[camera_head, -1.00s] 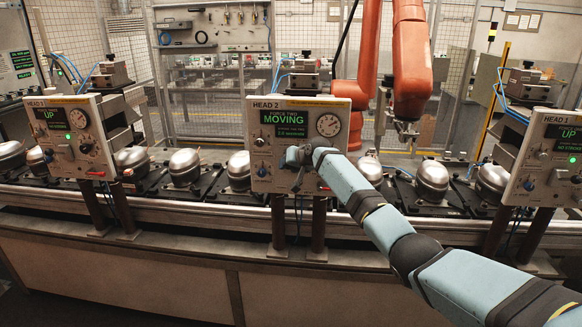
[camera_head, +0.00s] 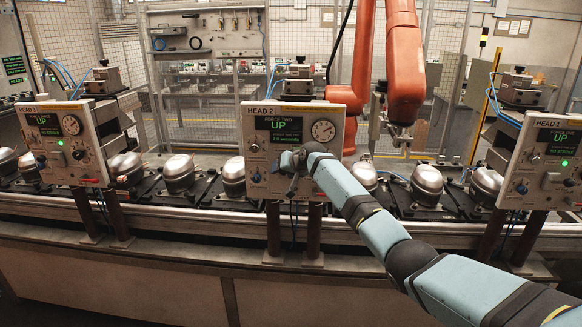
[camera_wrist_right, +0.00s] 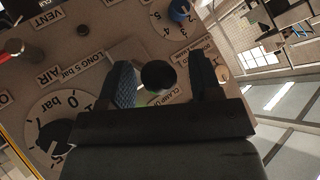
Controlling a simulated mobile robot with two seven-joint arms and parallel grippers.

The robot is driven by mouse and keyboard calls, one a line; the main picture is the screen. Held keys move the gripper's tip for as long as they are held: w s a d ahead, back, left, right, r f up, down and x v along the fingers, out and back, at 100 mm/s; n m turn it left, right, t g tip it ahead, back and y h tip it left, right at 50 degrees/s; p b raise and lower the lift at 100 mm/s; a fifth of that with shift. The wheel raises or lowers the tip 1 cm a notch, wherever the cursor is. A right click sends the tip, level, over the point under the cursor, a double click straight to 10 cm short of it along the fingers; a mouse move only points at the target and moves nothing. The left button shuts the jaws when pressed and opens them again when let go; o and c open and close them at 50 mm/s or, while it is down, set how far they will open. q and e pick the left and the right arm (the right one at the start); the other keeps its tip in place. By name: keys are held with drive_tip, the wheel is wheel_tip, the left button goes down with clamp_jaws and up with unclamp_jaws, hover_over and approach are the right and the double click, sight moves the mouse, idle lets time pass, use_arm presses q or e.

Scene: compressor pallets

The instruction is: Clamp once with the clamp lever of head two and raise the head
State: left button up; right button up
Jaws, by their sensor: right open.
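The head two panel (camera_head: 292,150) stands in the middle of the head view, with a green display (camera_head: 279,128) reading UP above a line of small text. My right gripper (camera_head: 291,162) is at the lower part of this panel and hides some of its controls. In the right wrist view, the two fingers of my right gripper (camera_wrist_right: 162,82) are apart. The black round knob of the clamp lever (camera_wrist_right: 158,75) lies between them, beside the partly covered CLAMP label (camera_wrist_right: 172,92). I cannot tell if either finger touches it. My left gripper is not in view.
The head one panel (camera_head: 70,143) on the left and the head three panel (camera_head: 547,160) on the right also read UP. Several metal compressor shells (camera_head: 427,180) sit along the line behind the panels. An orange robot arm (camera_head: 404,65) hangs behind. A blue knob (camera_wrist_right: 180,10) is near my fingers.

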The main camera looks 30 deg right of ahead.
drive_tip(key=b+v, duration=0.2)
drive_tip(key=v, duration=1.1)
drive_tip(key=shift+s, duration=0.2)
drive_tip(key=shift+r, duration=0.15)
drive_tip(key=s+a+f+n, duration=0.1)
drive_tip(key=s+a+f, duration=0.4)
drive_tip(key=f, duration=0.5)
drive_tip(key=s+a+f+n, duration=0.1)
drive_tip(key=s+a+f, duration=0.2)
drive_tip(key=s+f, duration=0.6)
drive_tip(key=s+a+f+n, duration=0.2)
drive_tip(key=s+a+f, duration=0.2)
drive_tip(key=f, duration=0.8)
drive_tip(key=s+a+f, duration=0.3)
drive_tip(key=s, duration=0.7)
drive_tip(key=s+a+f+n, duration=0.1)
drive_tip(key=s+a+f, duration=0.2)
drive_tip(key=s, duration=0.7)
drive_tip(key=s+a+f+n, duration=0.1)
drive_tip(key=s+a+f, duration=0.2)
drive_tip(key=s, duration=0.7)
drive_tip(key=shift+a+t+p, duration=0.15)
drive_tip(key=shift+t+p, duration=0.15)
drive_tip(key=shift+t, duration=0.1)
